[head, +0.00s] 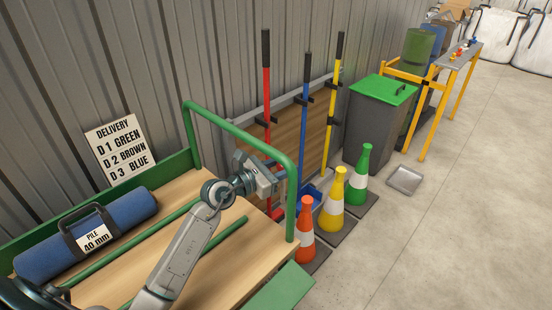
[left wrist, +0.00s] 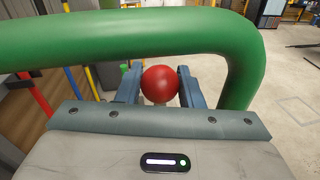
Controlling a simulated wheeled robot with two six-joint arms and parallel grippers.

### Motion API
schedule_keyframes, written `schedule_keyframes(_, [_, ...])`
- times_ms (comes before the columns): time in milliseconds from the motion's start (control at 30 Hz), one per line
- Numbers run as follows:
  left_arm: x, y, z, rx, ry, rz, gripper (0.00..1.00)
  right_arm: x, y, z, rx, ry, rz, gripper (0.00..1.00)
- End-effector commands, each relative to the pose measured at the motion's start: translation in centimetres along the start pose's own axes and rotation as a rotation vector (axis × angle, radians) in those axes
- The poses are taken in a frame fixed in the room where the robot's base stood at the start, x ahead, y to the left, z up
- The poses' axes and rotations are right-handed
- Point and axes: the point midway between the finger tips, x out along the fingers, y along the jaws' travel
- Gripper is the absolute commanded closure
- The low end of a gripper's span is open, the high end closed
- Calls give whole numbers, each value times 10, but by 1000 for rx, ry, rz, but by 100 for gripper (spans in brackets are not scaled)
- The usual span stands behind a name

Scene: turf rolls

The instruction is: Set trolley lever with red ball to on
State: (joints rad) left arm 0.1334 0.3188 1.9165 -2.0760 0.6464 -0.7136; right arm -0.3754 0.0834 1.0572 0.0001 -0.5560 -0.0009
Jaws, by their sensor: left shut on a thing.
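The lever's red ball (left wrist: 160,83) sits between the two blue-grey fingers of my left gripper (left wrist: 160,88) in the left wrist view. The gripper is shut on it. In the head view my left gripper (head: 278,178) is at the green handle bar (head: 240,133) of the trolley (head: 180,228), near its right upright. The ball and the lever's setting cannot be made out there. My right gripper is not in view.
A blue turf roll (head: 125,208) with a carry strap lies on the trolley. Orange (head: 305,228), yellow (head: 332,205) and green (head: 358,180) cones stand right of it. A green-lidded bin (head: 378,115) is behind. The floor at right is mostly clear.

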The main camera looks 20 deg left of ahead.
Motion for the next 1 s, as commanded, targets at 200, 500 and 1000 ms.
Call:
schedule_keyframes(200, [2, -13, 0, 83, 19, 2, 100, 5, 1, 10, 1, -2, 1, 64])
schedule_keyframes(500, [2, -13, 0, 84, 19, 2, 58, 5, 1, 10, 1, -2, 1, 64])
schedule_keyframes(1000, [2, -13, 0, 83, 19, 1, 46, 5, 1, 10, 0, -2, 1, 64])
